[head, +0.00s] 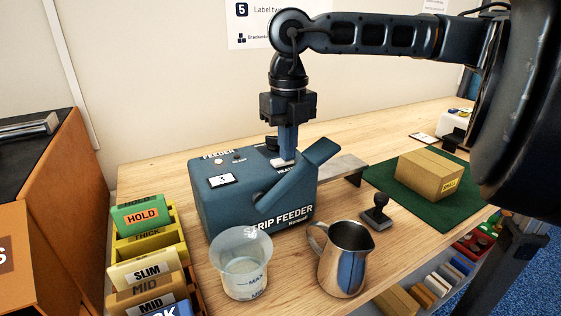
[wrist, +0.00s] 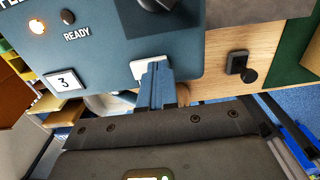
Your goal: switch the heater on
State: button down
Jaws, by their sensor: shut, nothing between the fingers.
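The blue strip feeder (head: 225,195) stands on the wooden bench, and its top panel (wrist: 110,55) fills the upper left of the wrist view. A white switch or plate (head: 283,164) sits at the panel's edge, with a mostly hidden label beside it. It also shows in the wrist view (wrist: 143,66). My gripper (head: 287,157) points down with its fingers closed and empty, its tips at or just above this white part; contact is unclear. The tips also cover part of it in the wrist view (wrist: 155,68). The switch position cannot be told.
An orange lamp (wrist: 37,26) glows left of a dark READY lamp (wrist: 67,16). A dark knob (head: 272,143) is close behind my fingers. A beaker (head: 240,268) and a steel jug (head: 343,262) stand in front of the feeder. A carton (head: 430,172) rests on a green mat (head: 385,177).

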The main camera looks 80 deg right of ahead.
jog(key=shift+r, duration=0.1)
jog(key=shift+r+p, duration=1.15)
jog(key=shift+r, duration=2.25)
